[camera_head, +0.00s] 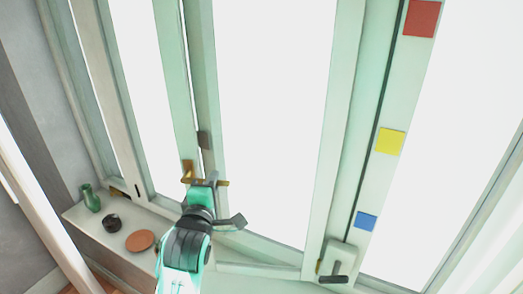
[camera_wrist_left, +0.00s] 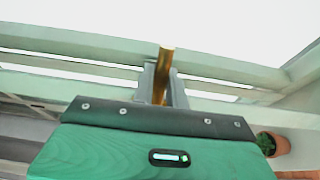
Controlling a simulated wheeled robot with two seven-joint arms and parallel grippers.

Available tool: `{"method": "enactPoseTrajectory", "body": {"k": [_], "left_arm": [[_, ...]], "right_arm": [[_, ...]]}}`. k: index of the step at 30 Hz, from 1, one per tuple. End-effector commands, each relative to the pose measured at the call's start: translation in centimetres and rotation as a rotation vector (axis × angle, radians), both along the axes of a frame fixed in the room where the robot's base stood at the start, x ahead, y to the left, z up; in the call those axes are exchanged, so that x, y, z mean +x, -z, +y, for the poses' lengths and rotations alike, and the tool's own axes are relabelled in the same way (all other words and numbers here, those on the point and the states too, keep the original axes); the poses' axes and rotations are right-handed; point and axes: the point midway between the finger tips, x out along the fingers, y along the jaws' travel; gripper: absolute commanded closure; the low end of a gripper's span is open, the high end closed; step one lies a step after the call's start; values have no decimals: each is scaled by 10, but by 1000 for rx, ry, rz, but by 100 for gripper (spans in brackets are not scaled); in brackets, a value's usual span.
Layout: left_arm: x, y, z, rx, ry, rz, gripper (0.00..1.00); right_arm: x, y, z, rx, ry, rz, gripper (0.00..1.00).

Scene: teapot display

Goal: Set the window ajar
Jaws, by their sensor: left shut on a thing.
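The window has pale green frames (camera_head: 342,130) around bright white panes. A brass handle (camera_head: 187,168) stands on the frame left of the middle pane. My left gripper (camera_head: 204,184) is at this handle, low on the frame. In the left wrist view the brass handle (camera_wrist_left: 164,70) stands between the fingers of my left gripper (camera_wrist_left: 160,84), which is shut on it. A thin bright strip runs between two frame bars in both views. I cannot tell whether it is an opening. My right gripper is not in view.
Red (camera_head: 421,18), yellow (camera_head: 390,141) and blue (camera_head: 366,221) squares are on the right frame. A dark-handled latch (camera_head: 336,268) sits below.

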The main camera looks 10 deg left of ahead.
Motion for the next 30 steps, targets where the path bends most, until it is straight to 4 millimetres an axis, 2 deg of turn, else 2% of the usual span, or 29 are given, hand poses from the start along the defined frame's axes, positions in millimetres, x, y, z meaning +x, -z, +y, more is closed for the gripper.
{"method": "enactPoseTrajectory", "body": {"k": [2,3,7,8,17,30], "left_arm": [[0,0,0,0,1,0,99],[0,0,0,0,1,0,84],[0,0,0,1,1,0,58],[0,0,0,1,1,0,56],[-1,0,0,1,0,0,56],[-35,1,0,0,0,1,56]], "right_arm": [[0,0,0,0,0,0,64],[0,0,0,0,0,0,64],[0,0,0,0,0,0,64],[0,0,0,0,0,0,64],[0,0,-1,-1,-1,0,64],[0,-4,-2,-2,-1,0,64]]}}
